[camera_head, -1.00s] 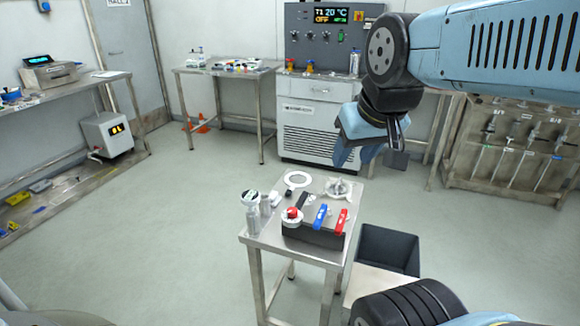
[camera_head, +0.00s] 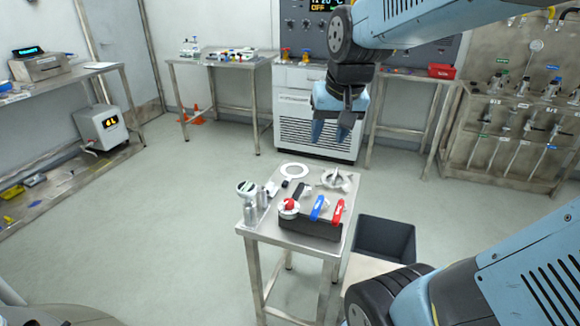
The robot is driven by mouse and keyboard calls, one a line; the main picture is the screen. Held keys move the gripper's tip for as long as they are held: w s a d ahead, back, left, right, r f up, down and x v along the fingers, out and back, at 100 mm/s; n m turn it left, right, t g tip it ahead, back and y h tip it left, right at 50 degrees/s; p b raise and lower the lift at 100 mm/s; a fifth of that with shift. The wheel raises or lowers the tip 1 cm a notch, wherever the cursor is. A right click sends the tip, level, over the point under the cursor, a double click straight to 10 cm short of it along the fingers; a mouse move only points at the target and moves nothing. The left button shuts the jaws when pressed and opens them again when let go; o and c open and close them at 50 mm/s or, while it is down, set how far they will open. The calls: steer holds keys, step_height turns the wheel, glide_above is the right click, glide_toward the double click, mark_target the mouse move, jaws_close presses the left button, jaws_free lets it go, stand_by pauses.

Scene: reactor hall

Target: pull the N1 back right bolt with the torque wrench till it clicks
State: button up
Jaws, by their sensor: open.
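My gripper (camera_head: 331,132) hangs above and behind the small metal table (camera_head: 265,232), fingers pointing down, open and empty, touching nothing. On the table's back right sits a round metal flange-like part (camera_head: 336,180). In front of it is a dark block (camera_head: 310,228) with a red-topped round fitting (camera_head: 289,206), a blue handle (camera_head: 318,208) and a red handle (camera_head: 338,211). I cannot make out the N1 label, the back right bolt or a torque wrench at this size.
A white ring (camera_head: 294,170) and a round gauge-like item (camera_head: 246,188) also lie on the small table. A dark open bin (camera_head: 385,238) stands to its right. A workbench (camera_head: 215,62) and a grey cabinet (camera_head: 318,115) stand behind.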

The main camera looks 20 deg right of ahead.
steer(key=w+f+m+g, duration=0.2)
steer(key=w+f+m, duration=0.1)
steer(key=w+f, duration=0.75)
steer(key=m+g, duration=0.2)
glide_above(297, 190)
steer(key=f, duration=1.1)
steer(key=shift+s, duration=0.25)
steer(key=shift+w+f, duration=0.2)
steer(key=shift+f, duration=4.85)
steer(key=shift+c, duration=0.4)
jaws_close()
steer(key=shift+r, duration=0.15)
